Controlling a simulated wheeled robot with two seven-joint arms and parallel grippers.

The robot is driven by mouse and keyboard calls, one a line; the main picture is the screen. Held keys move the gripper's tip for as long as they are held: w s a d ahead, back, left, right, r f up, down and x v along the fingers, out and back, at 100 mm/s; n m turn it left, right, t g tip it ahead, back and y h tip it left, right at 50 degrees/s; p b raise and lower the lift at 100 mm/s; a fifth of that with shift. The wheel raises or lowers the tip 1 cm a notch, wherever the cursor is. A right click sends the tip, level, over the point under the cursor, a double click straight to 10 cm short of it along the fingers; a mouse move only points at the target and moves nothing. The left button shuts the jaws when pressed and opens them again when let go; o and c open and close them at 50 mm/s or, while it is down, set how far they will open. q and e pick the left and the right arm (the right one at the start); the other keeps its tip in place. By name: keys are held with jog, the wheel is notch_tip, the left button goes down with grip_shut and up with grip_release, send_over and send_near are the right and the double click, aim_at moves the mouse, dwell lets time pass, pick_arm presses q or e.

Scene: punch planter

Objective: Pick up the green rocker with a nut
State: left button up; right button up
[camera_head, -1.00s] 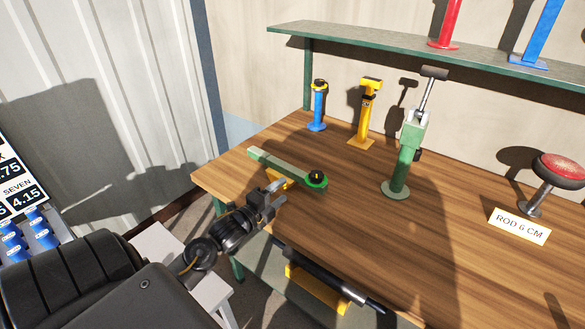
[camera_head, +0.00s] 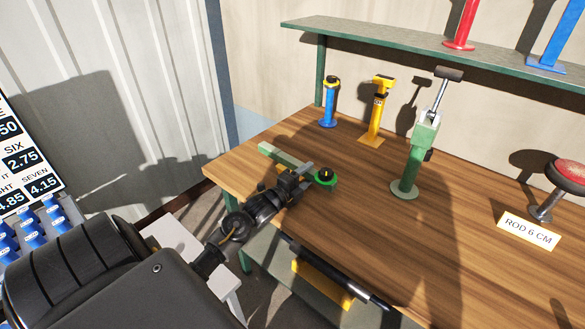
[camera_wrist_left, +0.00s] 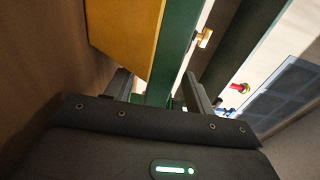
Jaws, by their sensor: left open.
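The green rocker (camera_head: 275,153) is a pale green bar on the left part of the workbench. Its round green end carries a dark nut (camera_head: 326,174). My left gripper (camera_head: 303,176) is at the bar, beside the nut end, and hides its middle. In the left wrist view the green bar (camera_wrist_left: 175,45) runs between the two open fingers (camera_wrist_left: 157,88). A yellow block (camera_wrist_left: 125,32) stands just left of it there. I cannot tell whether the fingers touch the bar. My right gripper is not in view.
A green press (camera_head: 416,155) stands right of the rocker on the workbench (camera_head: 400,240). A blue post (camera_head: 330,105) and a yellow post (camera_head: 377,115) stand behind. A sign reading ROD 6 CM (camera_head: 528,231) and a red-topped stand (camera_head: 565,180) are at right.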

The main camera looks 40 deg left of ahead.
aim_at(312, 170)
pick_arm(q)
jog(key=w, duration=0.3)
jog(key=shift+w, duration=0.3)
grip_shut()
jog(key=shift+r, duration=0.15)
